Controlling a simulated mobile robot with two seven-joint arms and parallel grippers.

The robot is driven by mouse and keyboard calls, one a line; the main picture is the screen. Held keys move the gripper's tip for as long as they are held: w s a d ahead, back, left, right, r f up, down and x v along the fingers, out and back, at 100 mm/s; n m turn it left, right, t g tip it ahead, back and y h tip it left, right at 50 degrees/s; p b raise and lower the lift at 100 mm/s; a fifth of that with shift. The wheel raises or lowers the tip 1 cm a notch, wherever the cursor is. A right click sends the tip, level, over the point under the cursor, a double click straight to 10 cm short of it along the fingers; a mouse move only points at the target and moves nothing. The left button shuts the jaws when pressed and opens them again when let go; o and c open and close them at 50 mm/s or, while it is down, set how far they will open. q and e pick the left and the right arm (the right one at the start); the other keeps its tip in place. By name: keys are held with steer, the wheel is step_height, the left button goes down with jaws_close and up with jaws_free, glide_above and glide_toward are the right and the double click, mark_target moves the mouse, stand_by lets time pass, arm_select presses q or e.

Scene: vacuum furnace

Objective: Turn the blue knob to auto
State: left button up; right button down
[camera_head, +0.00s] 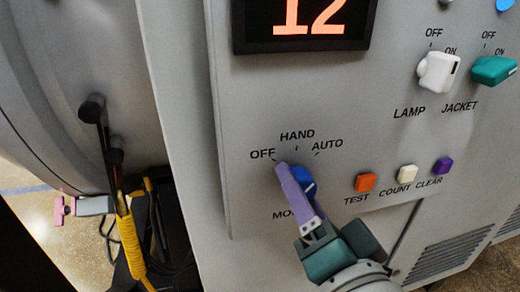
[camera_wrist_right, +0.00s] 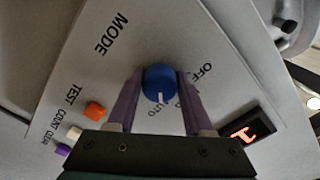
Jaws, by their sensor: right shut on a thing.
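The blue knob (camera_head: 304,180) sits on the grey panel below the OFF, HAND and AUTO labels. In the right wrist view the knob (camera_wrist_right: 159,83) shows a white mark that points toward the partly hidden AUTO label (camera_wrist_right: 160,110). My right gripper (camera_head: 291,174) comes from below and is shut on the knob. In the right wrist view its purple fingers (camera_wrist_right: 160,80) stand on both sides of the knob. In the head view the near finger covers part of the knob, and its mark is hidden. My left gripper is not in view.
Orange TEST (camera_head: 365,182), white COUNT (camera_head: 407,173) and purple CLEAR (camera_head: 443,165) buttons lie right of the knob. White LAMP (camera_head: 437,71) and teal JACKET (camera_head: 493,70) knobs are above them. A display (camera_head: 306,22) reads 12. A yellow-wrapped cable (camera_head: 130,244) hangs at the left.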

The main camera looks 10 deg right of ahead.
steer(key=shift+m, duration=0.8)
steer(key=shift+c, duration=1.5)
jaws_free()
steer(key=s+b, duration=0.1)
steer(key=s, duration=0.9)
steer(key=shift+d, duration=0.15)
